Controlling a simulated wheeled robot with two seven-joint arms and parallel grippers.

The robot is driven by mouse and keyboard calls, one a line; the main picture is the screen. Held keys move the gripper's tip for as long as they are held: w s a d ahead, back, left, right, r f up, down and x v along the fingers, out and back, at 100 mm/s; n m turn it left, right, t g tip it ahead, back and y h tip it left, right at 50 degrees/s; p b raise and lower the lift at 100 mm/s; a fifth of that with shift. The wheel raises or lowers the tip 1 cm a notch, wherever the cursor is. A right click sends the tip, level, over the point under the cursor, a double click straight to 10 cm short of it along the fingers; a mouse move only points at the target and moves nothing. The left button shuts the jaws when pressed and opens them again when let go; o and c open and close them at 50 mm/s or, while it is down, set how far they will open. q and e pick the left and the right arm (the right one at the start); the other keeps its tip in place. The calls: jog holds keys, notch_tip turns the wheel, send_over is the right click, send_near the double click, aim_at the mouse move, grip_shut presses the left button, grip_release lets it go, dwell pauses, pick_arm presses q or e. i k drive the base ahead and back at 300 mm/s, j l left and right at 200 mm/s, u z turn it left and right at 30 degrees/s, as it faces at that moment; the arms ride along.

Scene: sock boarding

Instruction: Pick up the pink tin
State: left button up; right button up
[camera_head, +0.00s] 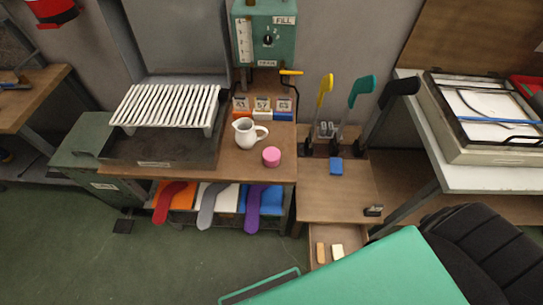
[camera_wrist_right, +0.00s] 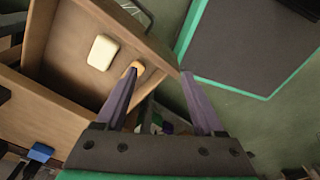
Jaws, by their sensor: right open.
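The pink tin (camera_head: 271,157) is a small round tin standing upright on the wooden bench top, just right of and in front of a white jug (camera_head: 246,133). My right gripper (camera_wrist_right: 160,72) is open, with two purple fingers spread and nothing between them. It points at the area of the open drawer and floor, away from the tin. The tin cannot be made out in the right wrist view. My left gripper is not in view.
An open drawer (camera_head: 316,231) holds a cream block (camera_wrist_right: 102,52) and a tan one. A white slatted rack (camera_head: 165,105) stands left on the bench. Yellow (camera_head: 325,90) and teal (camera_head: 361,90) upright pieces stand to the right.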

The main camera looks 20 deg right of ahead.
aim_at(272, 155)
jog(key=z, duration=1)
jog(key=k+j+z, duration=0.2)
jog(key=z, duration=0.2)
jog(key=k+j+z, duration=0.2)
jog(key=z, duration=0.2)
jog(key=k+j+z, duration=0.25)
jog(key=z, duration=0.15)
jog(key=k+j+z, duration=0.1)
jog(key=k+z, duration=0.3)
jog(key=i, duration=0.1)
